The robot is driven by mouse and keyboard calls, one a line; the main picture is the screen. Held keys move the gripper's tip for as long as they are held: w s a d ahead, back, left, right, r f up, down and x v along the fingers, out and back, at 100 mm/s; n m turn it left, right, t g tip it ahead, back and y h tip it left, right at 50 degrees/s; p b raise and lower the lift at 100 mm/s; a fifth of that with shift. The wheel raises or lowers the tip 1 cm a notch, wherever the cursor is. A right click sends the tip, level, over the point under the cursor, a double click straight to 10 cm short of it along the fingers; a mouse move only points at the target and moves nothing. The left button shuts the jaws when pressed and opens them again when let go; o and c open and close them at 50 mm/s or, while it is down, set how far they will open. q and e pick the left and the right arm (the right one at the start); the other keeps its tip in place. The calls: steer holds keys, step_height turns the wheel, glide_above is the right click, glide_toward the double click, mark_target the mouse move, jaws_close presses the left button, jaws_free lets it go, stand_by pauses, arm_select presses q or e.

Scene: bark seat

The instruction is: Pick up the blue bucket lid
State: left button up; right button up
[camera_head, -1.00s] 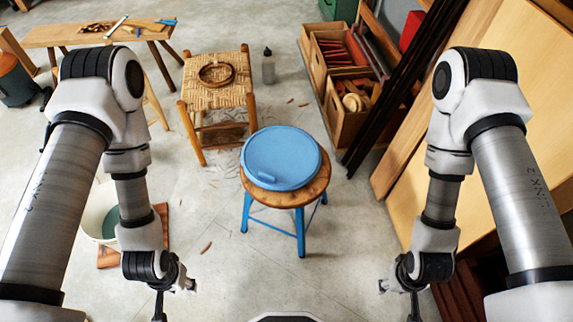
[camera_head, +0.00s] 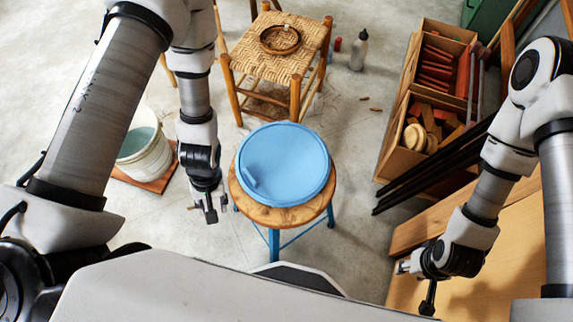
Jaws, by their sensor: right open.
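The blue bucket lid (camera_head: 290,165) lies flat on the round wooden seat of a stool (camera_head: 275,214) with blue legs, in the middle of the head view. A small raised tab shows at its lower left. My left gripper (camera_head: 209,214) hangs just left of the stool, apart from the lid, with nothing seen in it; its jaw gap is too small to judge. My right gripper (camera_head: 413,282) is open and empty at the lower right, well away from the lid. No gripper touches the lid.
A woven-seat stool (camera_head: 266,60) with a coiled ring stands behind. A white bucket (camera_head: 147,158) on a brown board is at left. Wooden crates (camera_head: 405,95), dark bars (camera_head: 440,165) and leaning panels (camera_head: 490,250) crowd the right. A bottle (camera_head: 359,50) stands at the back.

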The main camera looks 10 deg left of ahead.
mark_target(250, 176)
arm_select(q)
steer(key=w+d+f+n+t+b, duration=0.1)
steer(key=w+d+n+b, duration=0.1)
steer(key=w+b, duration=0.6)
steer(key=w+d+f+n+t+b, duration=0.1)
steer(key=w+d+f+n+b, duration=0.1)
steer(key=w+b, duration=0.6)
steer(key=f+b, duration=0.1)
steer(key=f, duration=0.1)
steer(key=s+f+b, duration=0.1)
steer(key=f+b, duration=0.2)
steer(key=f, duration=0.2)
steer(key=shift+s+b, duration=0.15)
steer(key=shift+b, duration=0.25)
steer(key=shift+r, duration=0.1)
jaws_close()
